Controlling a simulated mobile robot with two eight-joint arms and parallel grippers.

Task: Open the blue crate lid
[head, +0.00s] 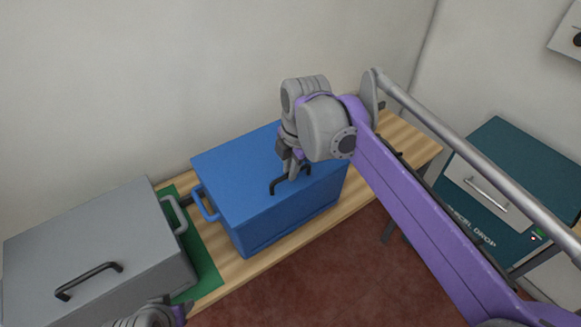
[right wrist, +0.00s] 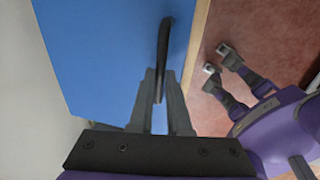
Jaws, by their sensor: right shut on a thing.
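The blue crate (head: 240,185) stands on the wooden counter with its lid shut flat on top. A dark bar handle sits on the lid near its front edge; the handle (right wrist: 163,50) also shows in the right wrist view. My right gripper (head: 290,177) points down at the handle from above. Its fingers (right wrist: 160,98) are closed on the bar, one on each side. The blue lid (right wrist: 105,55) fills the left of the right wrist view. Only a piece of my left arm shows at the bottom of the head view; its gripper is out of sight.
A teal parcel drop box (head: 520,165) stands at right. Red floor lies in front.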

